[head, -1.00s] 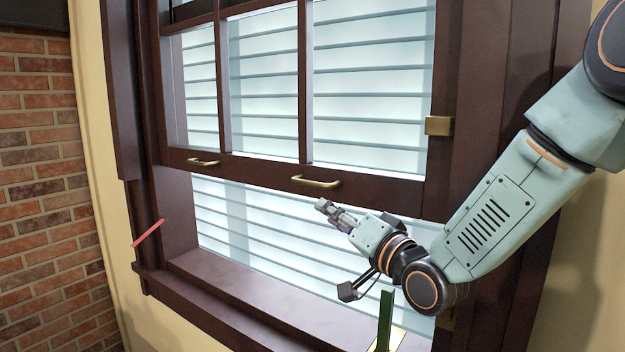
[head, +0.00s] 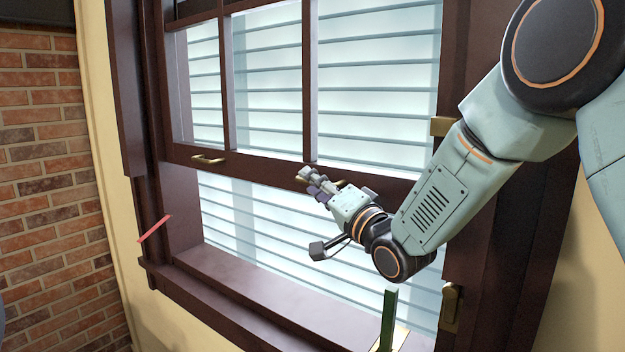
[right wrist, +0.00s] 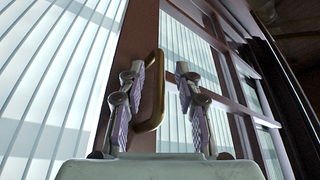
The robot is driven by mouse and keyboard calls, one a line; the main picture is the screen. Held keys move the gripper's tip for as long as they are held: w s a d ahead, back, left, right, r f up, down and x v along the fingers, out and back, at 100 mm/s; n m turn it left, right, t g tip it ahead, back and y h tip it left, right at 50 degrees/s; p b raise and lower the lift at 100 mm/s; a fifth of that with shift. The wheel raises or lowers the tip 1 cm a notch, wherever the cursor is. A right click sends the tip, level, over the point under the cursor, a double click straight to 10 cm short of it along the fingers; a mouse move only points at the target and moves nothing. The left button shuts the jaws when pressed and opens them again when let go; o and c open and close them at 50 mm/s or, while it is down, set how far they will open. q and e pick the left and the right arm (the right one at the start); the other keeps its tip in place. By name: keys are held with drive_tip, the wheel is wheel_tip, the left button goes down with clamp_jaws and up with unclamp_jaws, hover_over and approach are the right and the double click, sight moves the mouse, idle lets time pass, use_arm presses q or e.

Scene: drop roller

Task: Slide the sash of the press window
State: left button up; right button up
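The window's dark brown sash (head: 265,168) is part-way up, with an open gap between its bottom rail and the sill. Its left brass handle (head: 208,160) is clear in the head view. The right brass handle is mostly hidden there behind my right gripper (head: 312,182). In the right wrist view my right gripper (right wrist: 160,95) is open, fingers apart. The right brass handle (right wrist: 157,85) shows between the two fingers, nearer the left one; I cannot tell whether they touch. My left gripper is out of view.
A red strip (head: 154,229) marks the left jamb. A green post (head: 388,318) stands at the lower right of the opening. A brass latch (head: 451,306) and a brass block (head: 441,126) are on the right side. The sill (head: 235,285) is bare. A brick wall (head: 50,180) is at left.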

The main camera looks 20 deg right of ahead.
drive_tip(key=shift+w+a+r, duration=0.1)
drive_tip(key=shift+w+a, duration=0.15)
drive_tip(key=shift+w, duration=0.35)
clamp_jaws()
idle(0.4)
